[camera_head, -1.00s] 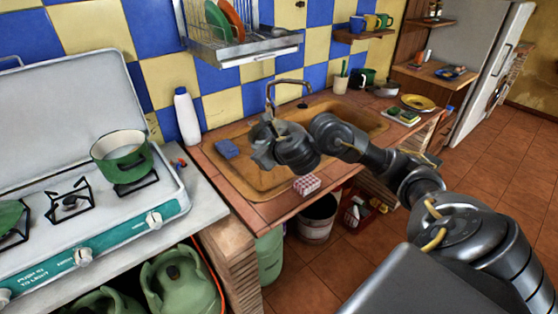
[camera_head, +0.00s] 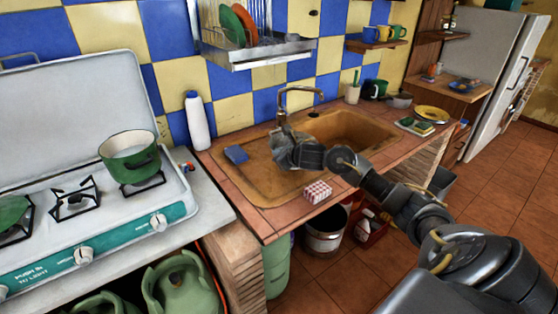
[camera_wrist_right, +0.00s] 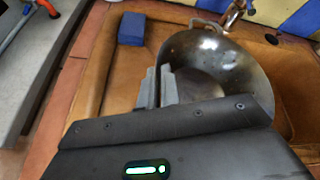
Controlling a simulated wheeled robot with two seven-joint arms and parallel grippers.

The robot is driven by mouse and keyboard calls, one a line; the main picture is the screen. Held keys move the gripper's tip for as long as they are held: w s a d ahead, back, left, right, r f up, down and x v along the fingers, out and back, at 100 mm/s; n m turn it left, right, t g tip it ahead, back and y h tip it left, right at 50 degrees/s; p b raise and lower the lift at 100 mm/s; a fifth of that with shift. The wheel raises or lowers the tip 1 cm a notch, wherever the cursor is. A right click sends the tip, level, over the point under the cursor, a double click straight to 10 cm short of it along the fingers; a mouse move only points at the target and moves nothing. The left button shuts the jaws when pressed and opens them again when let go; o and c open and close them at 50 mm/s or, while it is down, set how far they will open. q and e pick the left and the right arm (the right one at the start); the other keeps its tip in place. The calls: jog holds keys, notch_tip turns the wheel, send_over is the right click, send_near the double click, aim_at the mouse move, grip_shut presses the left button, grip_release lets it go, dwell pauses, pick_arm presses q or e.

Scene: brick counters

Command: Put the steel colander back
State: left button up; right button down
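The steel colander (camera_wrist_right: 222,62) shows in the right wrist view as a shiny, rounded bowl over the brown sink basin. My right gripper (camera_wrist_right: 160,82) has its two grey fingers close together at the bowl's left rim, with the rim between them. In the head view my right gripper (camera_head: 283,142) is over the sink (camera_head: 245,180), just in front of the tap, and its hand largely hides the colander. I cannot tell whether the colander touches the sink. My left gripper is not in view.
The tap (camera_head: 292,92) stands close behind the gripper. A white bottle (camera_head: 197,122) stands behind. A dish rack (camera_head: 258,50) hangs above; the stove holds a green pot (camera_head: 130,160).

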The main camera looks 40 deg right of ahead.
notch_tip(320, 180, down, 3)
jog(key=shift+r+p, duration=0.1)
jog(key=shift+p, duration=0.3)
jog(key=c, duration=1.6)
grip_release()
jog(key=shift+s, duration=0.1)
jog(key=b+v, duration=0.1)
jog(key=v, duration=1)
jog(key=shift+s+r, duration=0.15)
jog(key=shift+s, duration=0.2)
